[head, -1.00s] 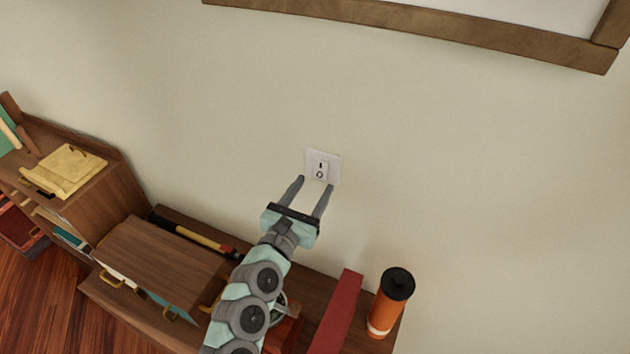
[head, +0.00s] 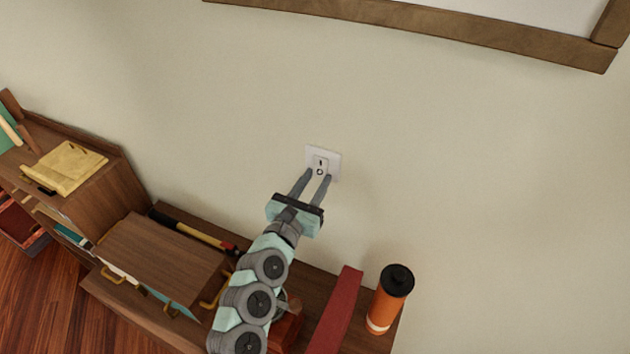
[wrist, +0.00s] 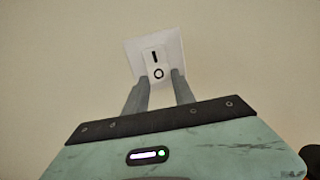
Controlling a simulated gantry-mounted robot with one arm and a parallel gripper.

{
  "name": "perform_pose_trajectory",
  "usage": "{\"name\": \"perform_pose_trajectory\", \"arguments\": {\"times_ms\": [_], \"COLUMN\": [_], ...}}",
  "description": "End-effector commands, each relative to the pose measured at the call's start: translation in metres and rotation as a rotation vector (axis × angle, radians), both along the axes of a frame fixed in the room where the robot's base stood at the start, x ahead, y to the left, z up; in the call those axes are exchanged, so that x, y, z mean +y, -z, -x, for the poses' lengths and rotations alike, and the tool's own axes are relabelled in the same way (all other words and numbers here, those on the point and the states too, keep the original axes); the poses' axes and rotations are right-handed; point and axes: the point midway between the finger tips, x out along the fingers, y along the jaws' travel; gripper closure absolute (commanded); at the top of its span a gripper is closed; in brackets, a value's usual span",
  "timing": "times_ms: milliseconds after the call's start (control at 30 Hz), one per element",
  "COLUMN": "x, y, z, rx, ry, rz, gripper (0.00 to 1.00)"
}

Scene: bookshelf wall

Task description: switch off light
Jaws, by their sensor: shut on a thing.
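The light switch (head: 321,163) is a white square plate on the wall with a small raised rocker marked with a line above a circle. It also shows in the wrist view (wrist: 157,55). My gripper (head: 319,176) is at the lower part of the switch, with its two grey fingers drawn close together. In the wrist view, the fingertips (wrist: 160,79) sit on either side of the rocker's lower end, by the circle mark. The gripper is shut on the rocker. The exact contact is partly hidden by the fingers.
A wood-framed board (head: 430,20) hangs above. The wall around the switch is clear.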

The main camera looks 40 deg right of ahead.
Motion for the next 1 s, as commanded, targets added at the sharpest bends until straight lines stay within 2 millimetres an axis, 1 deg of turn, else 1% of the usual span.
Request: {"name": "perform_pose_trajectory", "arguments": {"times_ms": [33,200,533,800,1000], "x": [0.000,0.000,-0.001,-0.003,-0.003], "y": [0.000,0.000,0.004,0.010,0.006], "z": [0.000,0.000,0.000,-0.001,0.000], "rx": [0.000,0.000,-0.005,-0.035,-0.051], "ry": [0.000,0.000,0.000,0.001,0.002], "rz": [0.000,0.000,0.013,0.084,0.124], "gripper": [0.87,1.00,1.00,1.00,1.00]}}
